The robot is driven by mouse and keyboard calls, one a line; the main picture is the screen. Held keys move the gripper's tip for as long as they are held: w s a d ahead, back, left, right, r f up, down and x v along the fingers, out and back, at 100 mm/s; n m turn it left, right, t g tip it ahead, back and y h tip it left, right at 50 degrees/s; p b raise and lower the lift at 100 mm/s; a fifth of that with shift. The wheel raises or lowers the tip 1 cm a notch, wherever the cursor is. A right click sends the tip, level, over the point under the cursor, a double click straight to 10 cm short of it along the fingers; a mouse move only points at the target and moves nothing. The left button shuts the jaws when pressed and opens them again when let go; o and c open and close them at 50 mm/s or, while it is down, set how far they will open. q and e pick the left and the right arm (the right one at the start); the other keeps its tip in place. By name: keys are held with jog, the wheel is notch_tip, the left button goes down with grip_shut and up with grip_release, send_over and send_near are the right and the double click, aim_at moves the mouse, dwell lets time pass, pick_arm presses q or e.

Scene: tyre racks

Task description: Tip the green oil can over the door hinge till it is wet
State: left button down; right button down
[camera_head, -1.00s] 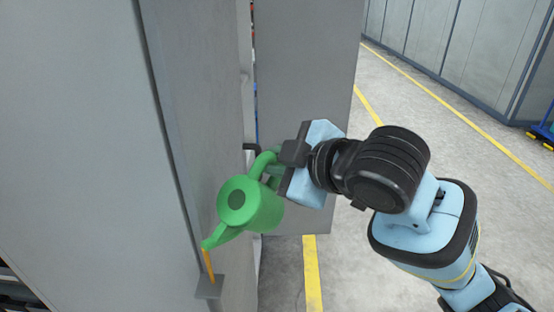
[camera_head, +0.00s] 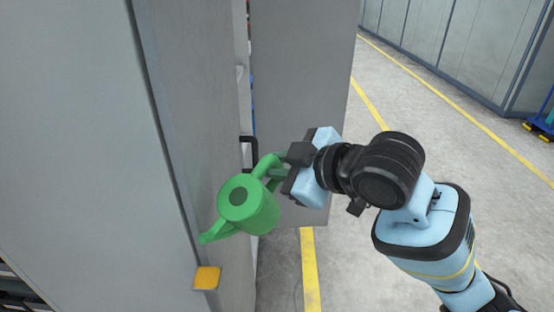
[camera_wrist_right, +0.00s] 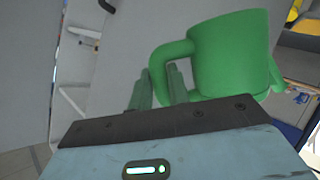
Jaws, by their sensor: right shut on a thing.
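The green oil can (camera_head: 259,215) hangs in the air beside the grey cabinet. Its spout points left and down, with the tip a little above the door hinge (camera_head: 207,278). The hinge's top is covered in yellow-orange, and no stream shows between spout and hinge. My right gripper (camera_head: 283,167) is shut on the can's handle, to the right of the can. In the right wrist view the can (camera_wrist_right: 232,55) stands beyond the gripper fingers (camera_wrist_right: 158,90), with its handle between them. My left gripper is not in view.
A grey cabinet wall (camera_head: 70,130) fills the left. An open grey door panel (camera_head: 305,90) stands behind the can, with a dark handle (camera_head: 248,150) near it. The grey floor (camera_head: 420,130) with yellow lines is clear at the right, up to grey lockers (camera_head: 450,45).

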jog(key=shift+w+d+f+m+g+y, duration=0.2)
jog(key=shift+f+m, duration=0.1)
jog(key=shift+f, duration=0.5)
jog(key=shift+w+d+f+m+g+y, duration=0.1)
jog(key=shift+f+m+g+y, duration=0.15)
jog(key=shift+f, duration=0.5)
jog(key=f+m, duration=0.1)
jog(key=f+m+g+y, duration=0.1)
jog(key=f, duration=0.1)
jog(key=f+m, duration=0.1)
jog(key=shift+s+a+f+y, duration=0.15)
jog(key=shift+s+a+y, duration=0.1)
jog(key=shift+f, duration=0.1)
